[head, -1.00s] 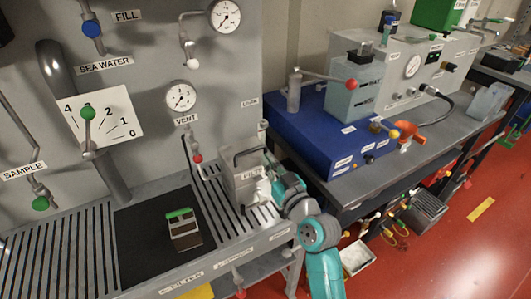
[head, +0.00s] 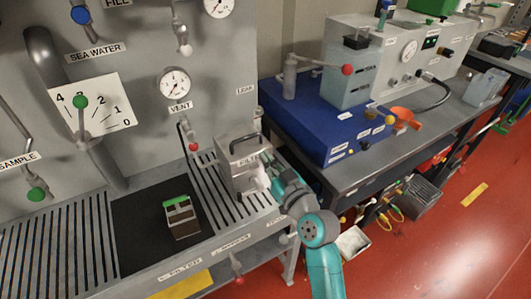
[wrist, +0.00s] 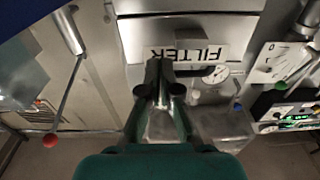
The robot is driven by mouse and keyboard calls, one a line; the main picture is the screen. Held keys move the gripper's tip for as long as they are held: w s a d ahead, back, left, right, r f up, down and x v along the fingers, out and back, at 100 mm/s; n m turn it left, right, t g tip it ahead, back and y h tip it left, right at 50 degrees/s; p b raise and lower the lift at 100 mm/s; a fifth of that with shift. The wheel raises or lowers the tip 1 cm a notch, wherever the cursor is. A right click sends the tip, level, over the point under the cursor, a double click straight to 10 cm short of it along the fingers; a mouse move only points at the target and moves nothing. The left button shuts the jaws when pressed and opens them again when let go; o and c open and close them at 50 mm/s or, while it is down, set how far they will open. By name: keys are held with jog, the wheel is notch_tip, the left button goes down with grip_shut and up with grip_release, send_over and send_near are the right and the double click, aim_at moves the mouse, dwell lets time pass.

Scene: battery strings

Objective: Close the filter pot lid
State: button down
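The filter pot (head: 234,178) is a grey metal box with a FILTER label, standing on the slatted bench against the panel. A dark handle (head: 245,138) rises at its top. I cannot tell how far the lid is open. My gripper (head: 262,178) is at the pot's right side, close to its front, and its fingers are small in the head view. In the wrist view the FILTER label (wrist: 188,53) shows upside down just beyond my gripper (wrist: 159,92). A grey metal piece shows between the fingers; I cannot tell whether they grip it.
A small green-topped box (head: 181,217) stands on the black mat (head: 140,240) left of the pot. The vent lever with a red knob (head: 194,147) hangs behind. A blue case (head: 300,125) stands on the right bench. Red floor lies open at the far right.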

jog(key=r+v, duration=0.1)
jog(key=v, duration=1)
jog(key=s+d+f+m+h, duration=0.35)
jog(key=s+d+f, duration=0.25)
jog(key=s+f, duration=0.3)
jog(key=s+d+f+m+h, duration=0.35)
jog(key=s+d+f, duration=0.25)
jog(key=s, duration=0.4)
jog(key=s+d+r+h, duration=0.1)
jog(key=s+d, duration=0.1)
jog(key=s, duration=0.9)
jog(key=s+d+r+h, duration=0.1)
jog(key=s+h, duration=0.1)
jog(key=s, duration=0.9)
jog(key=shift+s+d+r+g+h, duration=0.15)
jog(key=shift+d+r+g+h, duration=0.15)
jog(key=shift+d+r+g, duration=0.1)
